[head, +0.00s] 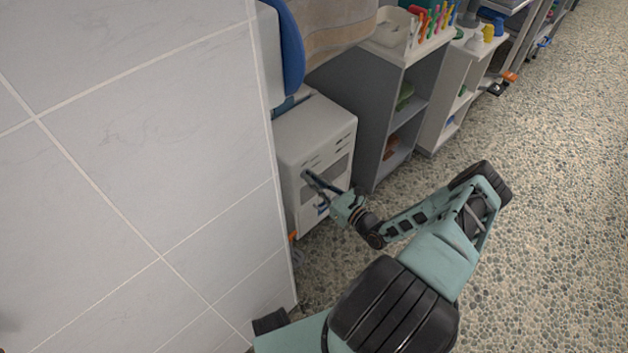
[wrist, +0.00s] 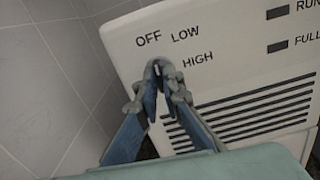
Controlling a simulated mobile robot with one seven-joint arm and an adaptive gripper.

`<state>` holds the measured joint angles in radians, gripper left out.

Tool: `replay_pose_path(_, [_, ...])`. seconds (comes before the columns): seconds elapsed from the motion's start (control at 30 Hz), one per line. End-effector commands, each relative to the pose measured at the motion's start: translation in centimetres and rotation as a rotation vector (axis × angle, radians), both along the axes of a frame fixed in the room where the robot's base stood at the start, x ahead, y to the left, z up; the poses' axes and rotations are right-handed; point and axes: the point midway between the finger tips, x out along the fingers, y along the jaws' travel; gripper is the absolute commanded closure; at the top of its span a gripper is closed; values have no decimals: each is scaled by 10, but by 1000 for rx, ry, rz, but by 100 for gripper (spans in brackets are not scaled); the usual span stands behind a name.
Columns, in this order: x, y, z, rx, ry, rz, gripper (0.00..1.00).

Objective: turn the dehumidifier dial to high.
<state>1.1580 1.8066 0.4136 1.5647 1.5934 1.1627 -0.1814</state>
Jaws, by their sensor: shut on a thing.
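The dehumidifier is a white box (head: 308,132) standing beside the tiled wall in the head view. In the wrist view its front panel (wrist: 240,70) carries the printed words OFF, LOW and HIGH around the dial (wrist: 163,67). My gripper (wrist: 158,88) is at the panel, its two fingers shut on the dial from either side, just below OFF and left of HIGH. The fingers cover most of the dial, and I cannot tell which setting it points to. In the head view my gripper (head: 312,180) reaches the front of the box at its upper left.
A tiled wall (head: 130,150) stands close on the left. Vent slots (wrist: 240,115) and RUN and FULL indicators (wrist: 278,46) are on the panel. A grey shelf unit (head: 375,115) stands behind the dehumidifier. Pebbled floor (head: 540,150) is open to the right.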

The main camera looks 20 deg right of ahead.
Motion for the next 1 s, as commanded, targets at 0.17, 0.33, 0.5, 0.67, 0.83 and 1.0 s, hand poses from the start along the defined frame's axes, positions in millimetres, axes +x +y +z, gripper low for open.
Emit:
replay_pose_path(0.17, [0,0,-2,98,41,0,100])
replay_pose_path(0.33, [0,0,-2,234,96,0,100])
replay_pose_path(0.5, [0,0,-2,384,156,0,100])
replay_pose_path(0.67, [0,0,-2,525,215,0,100])
replay_pose_path(0.83, [-1,0,-2,674,277,0,100])
replay_pose_path(1.0, [-1,0,-2,822,338,0,100])
